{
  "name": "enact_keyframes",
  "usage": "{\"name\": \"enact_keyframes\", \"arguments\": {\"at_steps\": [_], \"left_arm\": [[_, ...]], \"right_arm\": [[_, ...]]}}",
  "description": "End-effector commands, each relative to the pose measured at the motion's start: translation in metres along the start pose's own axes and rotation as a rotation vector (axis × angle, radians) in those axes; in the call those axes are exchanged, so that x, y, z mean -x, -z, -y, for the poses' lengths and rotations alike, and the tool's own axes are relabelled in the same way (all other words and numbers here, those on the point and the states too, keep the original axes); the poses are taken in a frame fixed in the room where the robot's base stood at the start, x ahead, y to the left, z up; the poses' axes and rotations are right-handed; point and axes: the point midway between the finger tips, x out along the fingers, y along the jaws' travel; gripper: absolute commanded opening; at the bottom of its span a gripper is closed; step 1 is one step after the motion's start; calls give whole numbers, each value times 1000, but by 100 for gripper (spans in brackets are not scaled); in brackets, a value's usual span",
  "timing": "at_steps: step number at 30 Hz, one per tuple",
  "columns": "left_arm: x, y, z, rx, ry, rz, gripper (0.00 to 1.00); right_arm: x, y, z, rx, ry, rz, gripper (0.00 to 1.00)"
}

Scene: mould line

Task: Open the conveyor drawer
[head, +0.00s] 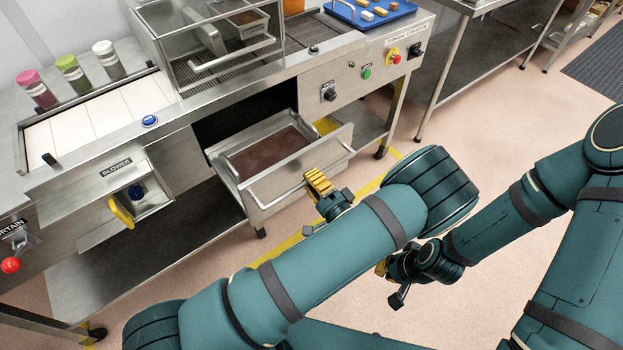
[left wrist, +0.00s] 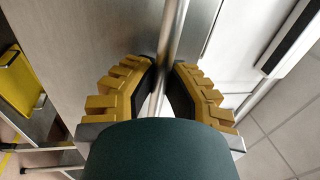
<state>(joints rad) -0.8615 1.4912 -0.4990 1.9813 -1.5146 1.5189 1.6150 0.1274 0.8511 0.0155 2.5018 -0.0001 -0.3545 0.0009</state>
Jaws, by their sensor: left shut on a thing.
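The conveyor drawer (head: 245,201) is pulled out from under the steel conveyor bench in the head view, with a brown bottom showing inside. Its bar handle (head: 280,196) runs along the front and also shows in the left wrist view (left wrist: 172,35). My left gripper (head: 318,180) is at the right part of this handle. In the left wrist view its yellow, black-padded fingers (left wrist: 158,92) are shut on the bar, one on each side. My right gripper (head: 382,268) hangs lower, away from the drawer, mostly hidden behind its own wrist, so its jaws cannot be judged.
A glass-sided hood (head: 225,50) stands on the bench. Three shaker jars (head: 72,75) stand at the left end. A blue tray (head: 372,12) with small blocks is at the back right. A blower panel (head: 128,190) with a yellow handle is left of the drawer. Floor before the drawer is clear.

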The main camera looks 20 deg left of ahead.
Motion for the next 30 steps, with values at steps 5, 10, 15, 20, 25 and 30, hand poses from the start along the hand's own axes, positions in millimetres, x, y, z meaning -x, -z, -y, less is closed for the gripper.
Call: {"name": "enact_keyframes", "arguments": {"at_steps": [5, 10, 15, 20, 25, 30], "left_arm": [[0, 1, 1, 3, 3, -2, 0], [0, 1, 2, 3, 3, -2, 0], [0, 1, 2, 3, 3, -2, 0], [0, 1, 1, 3, 3, -2, 40], [0, 1, 1, 2, 2, -1, 43], [0, 1, 2, 1, 1, -1, 43]], "right_arm": [[0, 0, 0, 0, 0, -1, 0], [0, 0, 0, 0, 0, -1, 0], [0, 0, 0, 0, 0, 0, 0], [0, 0, 0, 0, 0, 0, 0], [0, 0, 0, 0, 0, 0, 0], [0, 0, 0, 0, 0, 0, 0]]}}
